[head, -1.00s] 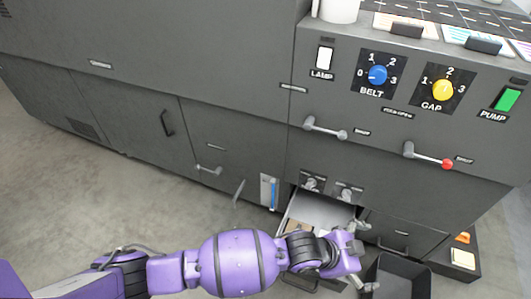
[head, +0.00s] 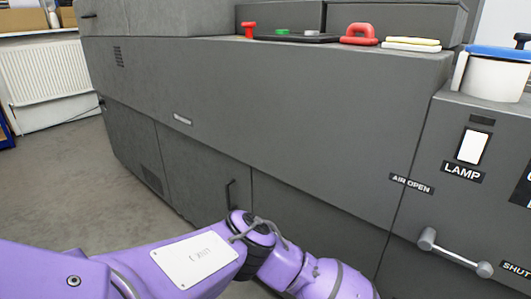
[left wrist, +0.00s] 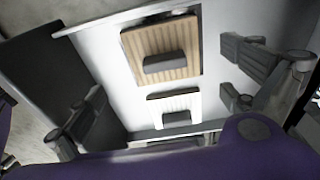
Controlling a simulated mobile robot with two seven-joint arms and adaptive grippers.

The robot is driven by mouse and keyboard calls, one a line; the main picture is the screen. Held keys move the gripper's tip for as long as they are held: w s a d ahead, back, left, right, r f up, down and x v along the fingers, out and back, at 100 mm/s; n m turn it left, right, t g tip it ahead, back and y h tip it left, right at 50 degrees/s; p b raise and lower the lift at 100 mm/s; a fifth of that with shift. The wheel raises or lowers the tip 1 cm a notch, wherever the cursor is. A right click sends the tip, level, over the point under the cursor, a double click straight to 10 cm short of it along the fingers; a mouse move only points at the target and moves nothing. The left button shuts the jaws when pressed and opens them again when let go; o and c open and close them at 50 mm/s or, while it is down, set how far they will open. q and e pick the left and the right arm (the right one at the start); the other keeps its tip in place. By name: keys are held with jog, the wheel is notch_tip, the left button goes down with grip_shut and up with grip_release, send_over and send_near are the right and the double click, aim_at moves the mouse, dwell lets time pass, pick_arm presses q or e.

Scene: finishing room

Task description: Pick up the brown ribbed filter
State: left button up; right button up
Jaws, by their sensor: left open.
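In the left wrist view the brown ribbed filter (left wrist: 165,40) lies in a white-bottomed open drawer (left wrist: 215,100), with a dark block-shaped handle on it. A paler ribbed filter (left wrist: 157,104) with a similar dark handle lies beside it, lower in the picture. My left gripper (left wrist: 165,85) is open, its fingers apart at the left and right of the picture. Nothing is between them in its grip, and the brown filter shows beyond them. In the head view only my left arm shows; the drawer, the filters and the gripper are out of the picture. My right gripper is not in view.
The large grey machine (head: 280,110) fills most of the head view. A lever handle (head: 455,252) sticks out at the right below the lamp switch (head: 474,146). A red handle (head: 359,34) and a blue-rimmed white pot (head: 495,75) stand on top. Floor is clear at the left.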

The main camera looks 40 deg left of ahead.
pick_arm(q)
jog(key=f+b, duration=0.2)
jog(key=f, duration=0.1)
jog(key=f+b, duration=0.1)
jog(key=f, duration=0.1)
jog(key=shift+w+d+f, duration=0.25)
jog(key=shift+w+d, duration=0.05)
jog(key=shift+w, duration=0.1)
jog(key=c, duration=1.2)
jog(key=shift+o, duration=0.2)
jog(key=shift+r, duration=0.1)
